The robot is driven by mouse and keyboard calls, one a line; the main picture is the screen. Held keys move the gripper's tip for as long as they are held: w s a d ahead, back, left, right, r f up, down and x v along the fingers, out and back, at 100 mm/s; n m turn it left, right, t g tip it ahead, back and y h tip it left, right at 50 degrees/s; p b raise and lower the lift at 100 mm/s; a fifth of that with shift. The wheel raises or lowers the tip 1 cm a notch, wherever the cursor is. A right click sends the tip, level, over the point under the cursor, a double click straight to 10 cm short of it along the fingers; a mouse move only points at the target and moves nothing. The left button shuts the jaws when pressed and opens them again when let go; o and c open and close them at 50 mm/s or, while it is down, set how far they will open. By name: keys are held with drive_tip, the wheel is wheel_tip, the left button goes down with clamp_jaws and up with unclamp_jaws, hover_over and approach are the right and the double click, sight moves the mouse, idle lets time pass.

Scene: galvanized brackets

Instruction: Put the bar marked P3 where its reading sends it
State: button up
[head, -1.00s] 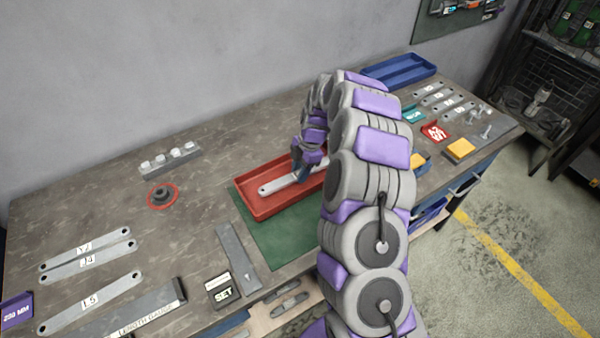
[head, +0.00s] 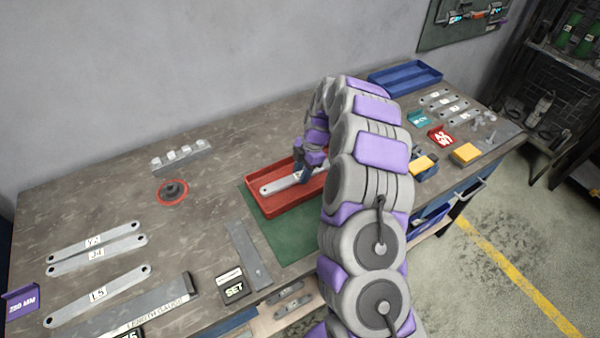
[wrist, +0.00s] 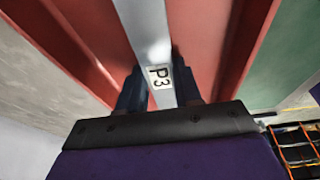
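The flat grey bar marked P3 (wrist: 158,77) runs between my gripper's dark fingers in the wrist view, its label facing up. In the head view the bar (head: 273,188) is in or just over the red tray (head: 262,210), lengthwise. I cannot tell whether it touches the tray floor. My gripper (head: 302,176) reaches down to the tray, and in the wrist view its fingers (wrist: 160,88) are closed against both sides of the bar. My arm hides the bar's far end and the tray's right part.
Several marked bars (head: 98,253) and a length gauge (head: 150,306) lie at left, near a purple 250 MM sign (head: 20,301). A SET block (head: 234,287) stands in front. A blue tray (head: 405,78), red sign (head: 441,136) and yellow block (head: 466,153) are at right.

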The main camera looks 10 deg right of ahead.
drive_tip(key=d+p+v, duration=0.1)
drive_tip(key=p+v, duration=0.3)
drive_tip(key=v, duration=0.7)
drive_tip(key=shift+w, duration=0.15)
drive_tip(key=s+a+r+m+h, duration=0.1)
drive_tip(key=s+a+r+m, duration=0.35)
drive_tip(key=s+r, duration=0.4)
drive_tip(key=s+a+r+m, duration=0.3)
drive_tip(key=s+r+m, duration=0.25)
drive_tip(key=s, duration=0.65)
drive_tip(key=s+d+m+h, duration=0.1)
drive_tip(key=s+m, duration=0.4)
drive_tip(key=s, duration=0.6)
drive_tip(key=s+d+m+g+h, duration=0.1)
drive_tip(key=s+d+m, duration=0.2)
drive_tip(key=s+m, duration=0.3)
drive_tip(key=s, duration=0.5)
drive_tip(key=shift+s+f+m, duration=0.3)
drive_tip(key=shift+s+f, duration=0.05)
drive_tip(key=shift+d, duration=0.1)
